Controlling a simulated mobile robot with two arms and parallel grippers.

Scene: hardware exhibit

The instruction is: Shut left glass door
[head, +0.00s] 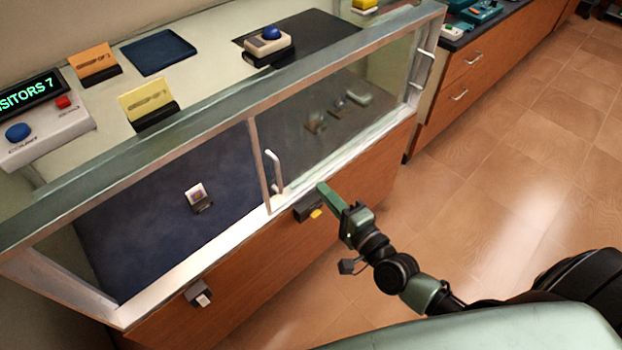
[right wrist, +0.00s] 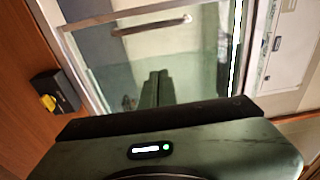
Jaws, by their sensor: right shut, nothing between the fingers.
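The display case has a glass front with two handles. The left glass door (head: 300,150) has a metal edge post and an upright silver handle (head: 273,170) near the middle of the case. Its pane appears to lie over the right half, and the left half of the front looks open. The handle also shows in the right wrist view (right wrist: 150,25). My right gripper (head: 323,188) is shut and empty, just right of and below the handle, close to the glass. Whether it touches the glass I cannot tell. My left gripper is not in view.
Small grey boxes, one with a yellow part (head: 312,210) and one further left (head: 199,293), stick out from the wooden front below the glass. A small exhibit (head: 199,198) stands on the dark blue mat (head: 150,225) inside. Tiled floor (head: 490,180) at the right is clear.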

